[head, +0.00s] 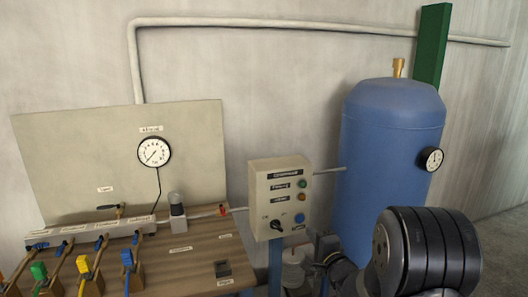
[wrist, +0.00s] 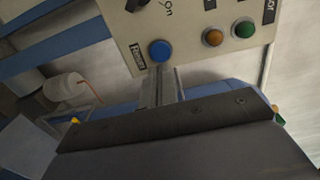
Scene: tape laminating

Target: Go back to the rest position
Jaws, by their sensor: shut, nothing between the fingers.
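My gripper (wrist: 162,74) shows in the wrist view as two thin grey fingers lying together, shut and empty. Their tips end just below the blue button (wrist: 160,51) on the beige control box (wrist: 193,18); I cannot tell whether they touch the box. In the head view the control box (head: 261,206) stands left of my arm, with green, orange and blue buttons and a black knob. My dark arm link fills the lower right there, and I cannot make out my fingertips in that view.
A blue tank (head: 385,160) with a side gauge (head: 430,159) stands behind my arm. At left is a wooden bench (head: 182,262) with several coloured valves and a backboard gauge (head: 154,152). A white cylindrical part (wrist: 65,87) lies below the box. A pipe runs along the wall.

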